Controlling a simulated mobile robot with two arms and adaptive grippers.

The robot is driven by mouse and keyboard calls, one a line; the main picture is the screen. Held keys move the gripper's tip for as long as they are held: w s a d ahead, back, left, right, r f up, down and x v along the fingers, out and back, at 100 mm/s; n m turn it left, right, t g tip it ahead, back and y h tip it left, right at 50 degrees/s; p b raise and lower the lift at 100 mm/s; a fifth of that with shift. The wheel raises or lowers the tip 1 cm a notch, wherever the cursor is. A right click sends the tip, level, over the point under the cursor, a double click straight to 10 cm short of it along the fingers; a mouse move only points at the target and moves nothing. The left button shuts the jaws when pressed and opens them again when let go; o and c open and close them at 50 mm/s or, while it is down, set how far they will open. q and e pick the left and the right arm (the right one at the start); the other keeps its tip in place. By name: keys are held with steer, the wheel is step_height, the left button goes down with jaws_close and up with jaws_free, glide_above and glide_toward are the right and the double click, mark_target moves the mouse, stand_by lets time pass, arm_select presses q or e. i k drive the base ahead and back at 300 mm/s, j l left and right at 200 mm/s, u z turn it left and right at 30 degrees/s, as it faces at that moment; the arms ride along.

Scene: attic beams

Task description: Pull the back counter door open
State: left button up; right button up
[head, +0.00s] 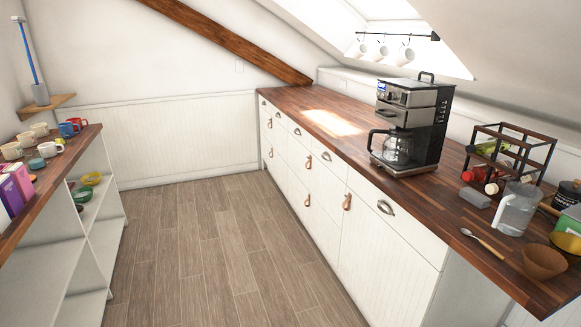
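The long counter with a dark wooden top (345,140) runs along the right side toward the back wall. Its white front has a row of drawers with metal cup handles (386,207) above doors with brown leather pulls. The nearest door (375,265) has its pull (347,202) at its upper left. Other doors (322,215) farther back have similar pulls (308,200). All visible doors look closed. I cannot tell which one is meant by the back counter door. Neither of my grippers is in view.
The wooden floor (205,245) before the counter is clear. An open shelf unit (97,235) with cups on top stands at left.

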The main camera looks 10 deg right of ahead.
mark_target(396, 286)
steer(key=i+j+z, duration=0.1)
steer(key=i, duration=1.05)
